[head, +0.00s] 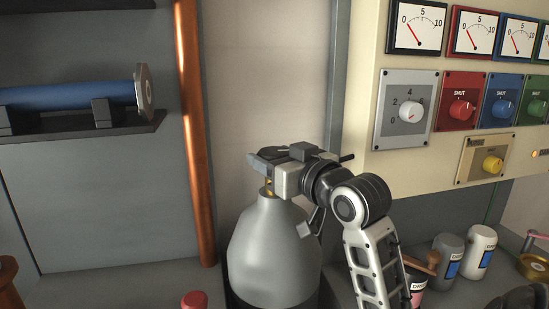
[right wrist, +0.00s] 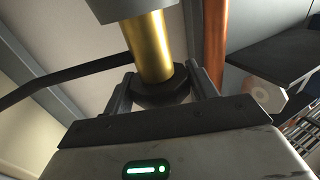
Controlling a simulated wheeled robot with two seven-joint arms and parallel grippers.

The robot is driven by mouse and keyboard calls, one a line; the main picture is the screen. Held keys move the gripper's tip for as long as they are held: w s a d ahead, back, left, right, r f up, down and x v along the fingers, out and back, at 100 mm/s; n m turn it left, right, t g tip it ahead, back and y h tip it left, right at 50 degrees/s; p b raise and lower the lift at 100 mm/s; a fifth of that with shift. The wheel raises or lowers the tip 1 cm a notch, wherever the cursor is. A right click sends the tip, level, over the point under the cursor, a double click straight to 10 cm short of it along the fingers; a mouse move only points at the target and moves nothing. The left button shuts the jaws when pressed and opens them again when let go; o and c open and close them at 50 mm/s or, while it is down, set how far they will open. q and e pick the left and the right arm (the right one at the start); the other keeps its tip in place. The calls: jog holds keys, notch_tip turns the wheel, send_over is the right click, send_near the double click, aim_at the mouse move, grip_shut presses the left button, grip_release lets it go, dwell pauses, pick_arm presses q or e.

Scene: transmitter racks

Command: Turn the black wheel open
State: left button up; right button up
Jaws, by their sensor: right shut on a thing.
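A grey gas cylinder (head: 272,250) stands upright in the middle of the head view, with a bit of brass valve (head: 266,190) at its top. My right gripper (head: 268,157) is at the valve on top, its arm coming in from the lower right. In the right wrist view, its two fingers stand on either side of the black wheel (right wrist: 164,92), shut on it. The wheel sits at the end of a brass stem (right wrist: 149,45). In the head view the gripper mostly hides the wheel. My left gripper is not in view.
A copper pipe (head: 193,130) runs upright left of the cylinder. A cream panel (head: 440,155) with gauges and knobs is at the right. Several labelled cans, one a white can (head: 480,251), stand at the lower right. A red knob (head: 194,299) is at the bottom edge.

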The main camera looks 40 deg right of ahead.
jog(key=shift+n+y, duration=0.6)
jog(key=shift+y, duration=0.3)
jog(key=o, duration=1)
